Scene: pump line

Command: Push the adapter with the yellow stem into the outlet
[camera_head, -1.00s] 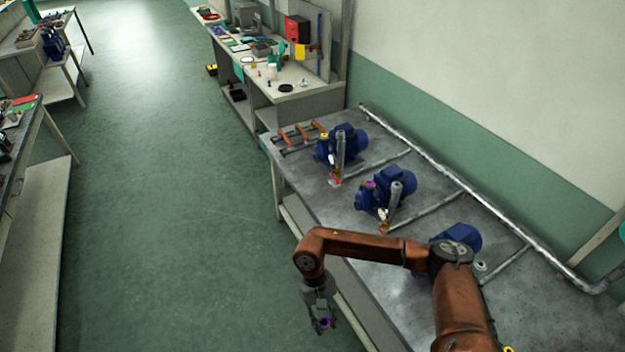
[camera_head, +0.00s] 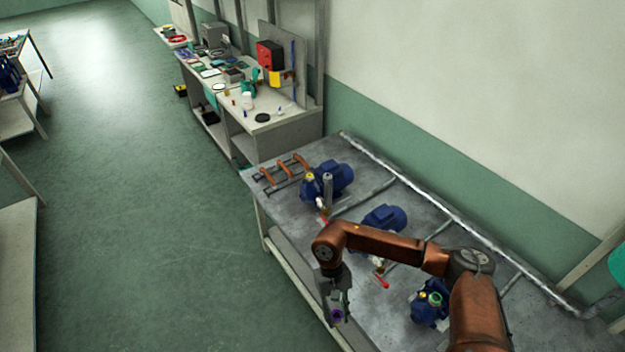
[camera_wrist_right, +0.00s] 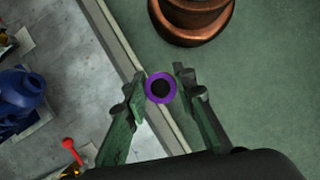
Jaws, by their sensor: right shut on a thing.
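My right gripper (camera_head: 338,307) is shut on a small adapter (camera_head: 338,316), which shows a purple ring. In the right wrist view the ring (camera_wrist_right: 160,88) has a dark centre and sits between the fingertips (camera_wrist_right: 161,84); any yellow stem on it cannot be made out. Gripper and adapter hang by the front edge of the pump table. Blue pumps stand on the table: a far one (camera_head: 340,178) with a yellow top fitting (camera_head: 309,177), a middle one (camera_head: 384,217) partly behind my arm, and a near one (camera_head: 426,311) with a green ring (camera_head: 435,298). My left gripper is out of view.
The grey pump table (camera_head: 300,222) carries pipes (camera_head: 440,207) and an orange-handled rack (camera_head: 283,170). A red lever (camera_head: 381,282) sticks out near the middle pump. A cluttered bench (camera_head: 240,105) stands beyond.

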